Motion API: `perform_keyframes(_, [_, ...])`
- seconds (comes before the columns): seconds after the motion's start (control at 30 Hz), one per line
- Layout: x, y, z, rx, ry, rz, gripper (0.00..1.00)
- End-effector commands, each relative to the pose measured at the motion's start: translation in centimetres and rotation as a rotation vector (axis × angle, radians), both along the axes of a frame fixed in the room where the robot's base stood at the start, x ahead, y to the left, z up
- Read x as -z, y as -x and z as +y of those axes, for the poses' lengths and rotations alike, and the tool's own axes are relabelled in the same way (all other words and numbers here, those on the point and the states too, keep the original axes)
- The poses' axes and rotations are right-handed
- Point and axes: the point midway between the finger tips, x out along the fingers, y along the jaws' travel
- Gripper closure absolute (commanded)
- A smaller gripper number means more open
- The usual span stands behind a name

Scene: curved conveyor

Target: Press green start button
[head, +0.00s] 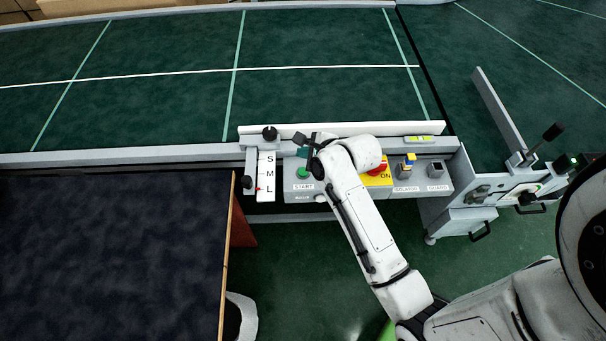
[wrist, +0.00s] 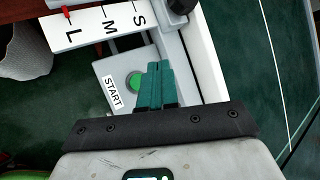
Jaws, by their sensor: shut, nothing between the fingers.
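The green start button (head: 303,173) sits on a grey control panel (head: 297,190) with a START label below it. In the wrist view the green button (wrist: 134,82) is a round disc on the grey panel, beside the START label (wrist: 113,94). My gripper (wrist: 158,66) has teal fingers shut together with nothing between them. In the wrist view the fingertips are just right of the button and partly cover its edge. In the head view my gripper (head: 304,152) is just above the button in the picture. I cannot tell whether the fingers touch anything.
A white S-M-L scale (head: 266,176) with a red pointer stands left of the button. A red stop button on a yellow base (head: 378,178), an isolator switch (head: 406,166) and a guard switch (head: 436,169) are to the right. The green conveyor (head: 300,95) lies behind. A dark table (head: 115,255) is at left.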

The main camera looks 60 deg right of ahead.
Motion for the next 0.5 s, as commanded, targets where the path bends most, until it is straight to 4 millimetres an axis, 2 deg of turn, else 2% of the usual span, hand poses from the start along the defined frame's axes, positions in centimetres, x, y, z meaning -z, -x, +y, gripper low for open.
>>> perform_keyframes(0.03, [1.3,0.0,0.0,0.001,0.001,-0.001,1.00])
perform_keyframes(0.1, [2.1,0.0,0.0,0.000,0.000,0.000,1.00])
perform_keyframes(0.5, [5.7,0.0,0.0,-0.002,-0.001,0.001,1.00])
